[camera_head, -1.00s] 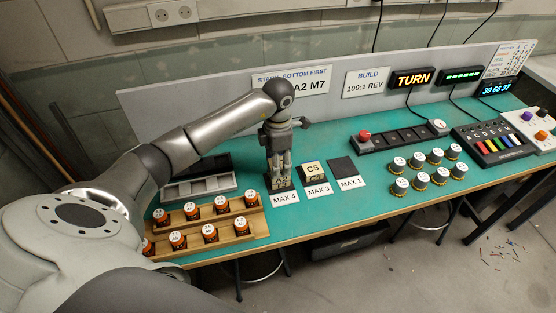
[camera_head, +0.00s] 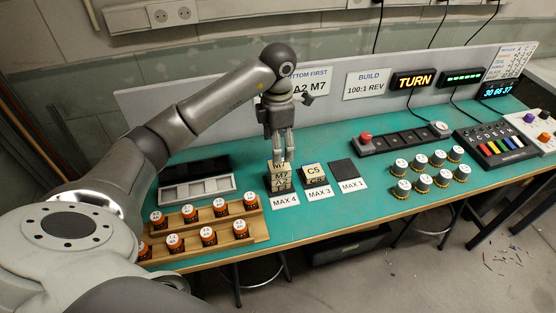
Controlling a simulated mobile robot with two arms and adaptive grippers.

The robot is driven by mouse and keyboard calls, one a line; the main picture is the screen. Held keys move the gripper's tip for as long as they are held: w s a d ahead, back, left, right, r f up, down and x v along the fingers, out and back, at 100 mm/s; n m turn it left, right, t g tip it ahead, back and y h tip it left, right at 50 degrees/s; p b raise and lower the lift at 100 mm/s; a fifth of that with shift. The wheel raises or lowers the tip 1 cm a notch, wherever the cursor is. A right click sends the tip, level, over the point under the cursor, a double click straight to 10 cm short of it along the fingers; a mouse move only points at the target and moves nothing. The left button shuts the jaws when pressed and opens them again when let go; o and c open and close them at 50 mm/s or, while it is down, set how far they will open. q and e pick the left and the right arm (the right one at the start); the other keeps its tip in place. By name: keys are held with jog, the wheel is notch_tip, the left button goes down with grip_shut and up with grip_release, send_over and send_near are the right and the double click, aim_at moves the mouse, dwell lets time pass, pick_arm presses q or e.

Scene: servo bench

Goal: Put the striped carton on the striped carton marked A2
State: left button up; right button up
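A striped carton marked M7 (camera_head: 281,175) sits on the striped carton marked A2 (camera_head: 281,184), on the pad behind the MAX 4 label. The M7 carton shows its mark on its top and front faces. The two form an upright stack. My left gripper (camera_head: 285,158) points down just over the stack's far top edge. Its fingers look apart, with nothing seen between them. Their tips are small, and any contact with the carton is hard to make out. My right gripper is not in view.
A C5 carton (camera_head: 313,171) stands on another carton behind the MAX 3 label. The MAX 1 pad (camera_head: 344,169) is bare. Orange jars stand on a wooden rack (camera_head: 253,231) at left; several dark jars (camera_head: 421,184) stand at right. A grey tray (camera_head: 198,190) lies behind the rack.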

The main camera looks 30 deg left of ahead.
pick_arm(q)
jog(key=shift+r, duration=2.45)
